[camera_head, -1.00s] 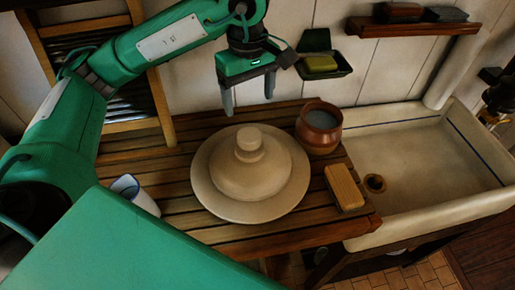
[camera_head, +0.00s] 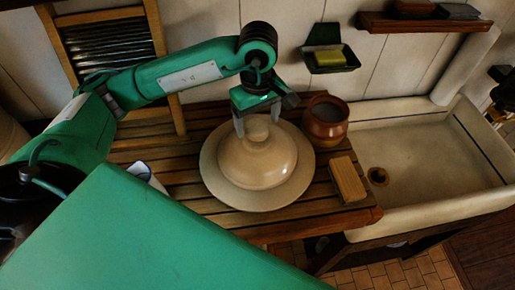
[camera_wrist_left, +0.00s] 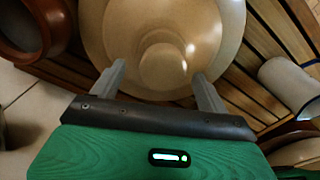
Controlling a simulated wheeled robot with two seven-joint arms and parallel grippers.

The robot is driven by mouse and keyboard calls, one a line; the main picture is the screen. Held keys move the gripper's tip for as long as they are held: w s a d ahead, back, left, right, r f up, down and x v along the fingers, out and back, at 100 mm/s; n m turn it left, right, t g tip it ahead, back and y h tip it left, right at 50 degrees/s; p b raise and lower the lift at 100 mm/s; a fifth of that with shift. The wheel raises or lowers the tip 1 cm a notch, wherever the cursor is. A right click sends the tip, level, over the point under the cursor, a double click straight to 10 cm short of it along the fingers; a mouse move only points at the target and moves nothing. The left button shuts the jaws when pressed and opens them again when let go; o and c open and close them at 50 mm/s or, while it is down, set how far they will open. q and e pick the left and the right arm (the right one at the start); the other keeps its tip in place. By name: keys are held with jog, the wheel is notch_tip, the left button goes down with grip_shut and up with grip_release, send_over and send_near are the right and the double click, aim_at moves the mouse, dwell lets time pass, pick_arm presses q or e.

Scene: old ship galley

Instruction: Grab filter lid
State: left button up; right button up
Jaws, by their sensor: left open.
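The filter lid (camera_head: 256,162) is a beige dome with a round knob, lying on a wide round plate-like rim (camera_head: 226,190) on the slatted wooden counter. My left gripper (camera_head: 257,128) is open at the lid's knob, with one finger on either side of it in the head view. In the left wrist view the knob (camera_wrist_left: 163,66) lies between and just beyond the fingertips of the left gripper (camera_wrist_left: 160,80). Whether the fingers touch the knob cannot be told. My right gripper is not in view.
A brown clay pot (camera_head: 326,122) stands close to the lid's right, with a wooden block (camera_head: 347,179) in front of it. A white cup (camera_head: 146,175) stands left. The sink (camera_head: 420,165) lies right of the counter. A soap dish (camera_head: 330,60) hangs on the wall behind.

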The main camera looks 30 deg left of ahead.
aim_at(257, 144)
pick_arm(q)
jog(key=f, duration=0.1)
jog(key=p, duration=0.1)
jog(key=f+p, duration=0.1)
jog(key=shift+s+f, duration=0.25)
jog(key=shift+f, duration=0.9)
jog(key=shift+d+r, duration=0.1)
grip_shut()
